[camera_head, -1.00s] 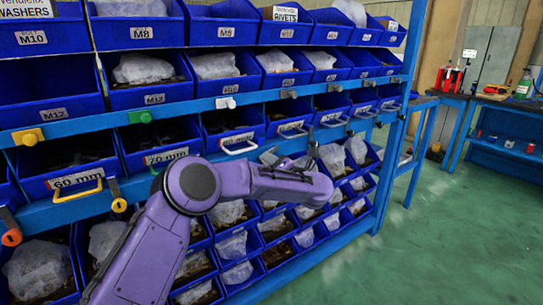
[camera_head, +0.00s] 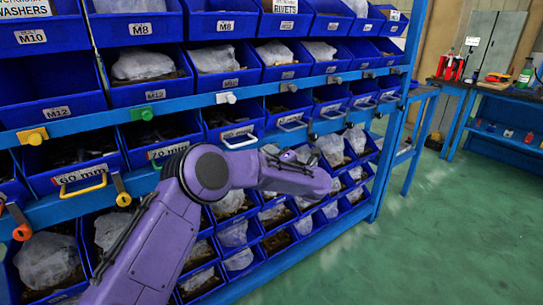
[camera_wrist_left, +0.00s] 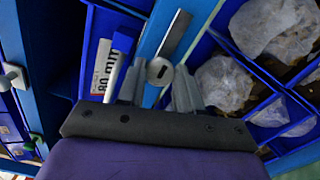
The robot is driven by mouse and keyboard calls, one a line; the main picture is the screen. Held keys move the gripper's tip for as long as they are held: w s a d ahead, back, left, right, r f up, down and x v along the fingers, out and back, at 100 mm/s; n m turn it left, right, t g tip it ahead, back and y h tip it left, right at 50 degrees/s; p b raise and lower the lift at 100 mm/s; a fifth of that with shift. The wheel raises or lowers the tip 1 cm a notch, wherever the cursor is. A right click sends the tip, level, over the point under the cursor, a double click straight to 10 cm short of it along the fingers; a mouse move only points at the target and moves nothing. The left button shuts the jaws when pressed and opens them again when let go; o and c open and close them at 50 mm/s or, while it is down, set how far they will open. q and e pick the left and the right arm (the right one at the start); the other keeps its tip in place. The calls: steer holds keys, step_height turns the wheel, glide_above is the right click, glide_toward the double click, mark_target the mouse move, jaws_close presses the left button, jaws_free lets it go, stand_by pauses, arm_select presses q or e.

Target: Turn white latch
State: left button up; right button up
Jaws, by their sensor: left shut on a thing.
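My left gripper (camera_wrist_left: 157,92) is at the lower blue rail in the wrist view, with its two grey fingers either side of the end of a metal latch. In the head view my purple left arm hides the gripper and this latch. The white-handled 80 mm bin (camera_head: 240,142) is just above the arm. My right gripper is not in view.
The blue rack (camera_head: 375,205) holds rows of bins with bagged parts. A white knob (camera_head: 226,98) is on the upper rail. An orange-ended latch (camera_head: 22,232) and a yellow-ended latch (camera_head: 123,199) are on the lower rail. Green floor (camera_head: 430,240) is clear at right.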

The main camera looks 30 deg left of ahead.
arm_select(q)
steer(key=shift+f, duration=0.1)
steer(key=o, duration=1)
steer(key=shift+o, duration=0.2)
steer(key=shift+d, duration=0.1)
steer(key=v, duration=1)
steer(key=shift+d, duration=0.2)
steer(key=shift+s, duration=0.1)
